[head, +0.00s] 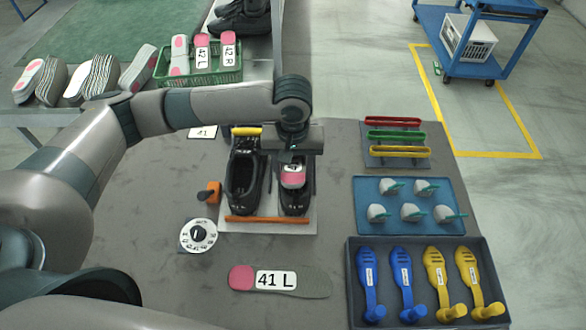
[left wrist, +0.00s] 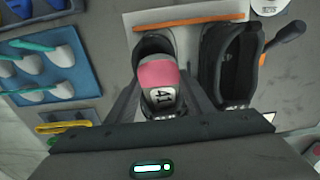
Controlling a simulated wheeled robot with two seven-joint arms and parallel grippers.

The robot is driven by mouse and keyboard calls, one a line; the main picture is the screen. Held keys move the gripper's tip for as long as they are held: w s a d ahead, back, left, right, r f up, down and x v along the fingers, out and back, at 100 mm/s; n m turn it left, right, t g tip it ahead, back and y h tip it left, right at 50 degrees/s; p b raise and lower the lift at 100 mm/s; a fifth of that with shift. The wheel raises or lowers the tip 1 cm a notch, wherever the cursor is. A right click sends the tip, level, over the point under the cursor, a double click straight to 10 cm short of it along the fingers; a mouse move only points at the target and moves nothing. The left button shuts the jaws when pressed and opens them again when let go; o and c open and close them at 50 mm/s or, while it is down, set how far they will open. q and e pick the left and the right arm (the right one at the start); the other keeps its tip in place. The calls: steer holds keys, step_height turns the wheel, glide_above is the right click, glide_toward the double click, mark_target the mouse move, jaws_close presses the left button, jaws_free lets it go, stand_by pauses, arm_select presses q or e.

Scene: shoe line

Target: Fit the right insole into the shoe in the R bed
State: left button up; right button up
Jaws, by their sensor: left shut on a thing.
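My left gripper (head: 292,160) is above the right-hand black shoe (head: 293,207) and shut on an insole with a pink heel (head: 293,179). In the left wrist view the insole (left wrist: 160,78) shows "41" between the fingers (left wrist: 162,88). Its pink heel end is over the shoe opening; its front part is hidden, so I cannot tell how deep it sits. The other black shoe (head: 243,180) stands beside it, open, on the same light plate (head: 270,229). Bed letters are not readable. A "41 L" insole (head: 310,281) lies on the mat. My right gripper is not in view.
An orange bar (head: 268,220) crosses the plate's front, a yellow bar (head: 246,131) its back. Trays of blue and yellow tools (head: 357,308), grey pieces (head: 364,222) and coloured handles (head: 394,164) are right.

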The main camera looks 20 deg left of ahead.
arm_select(q)
steer(key=shift+s+f, duration=0.1)
steer(key=shift+f, duration=0.25)
steer(key=o, duration=1.1)
steer(key=shift+f, duration=0.1)
steer(key=shift+r+p, duration=1.6)
steer(key=shift+p, duration=1)
step_height(320, 180, up, 7)
steer(key=p, duration=0.9)
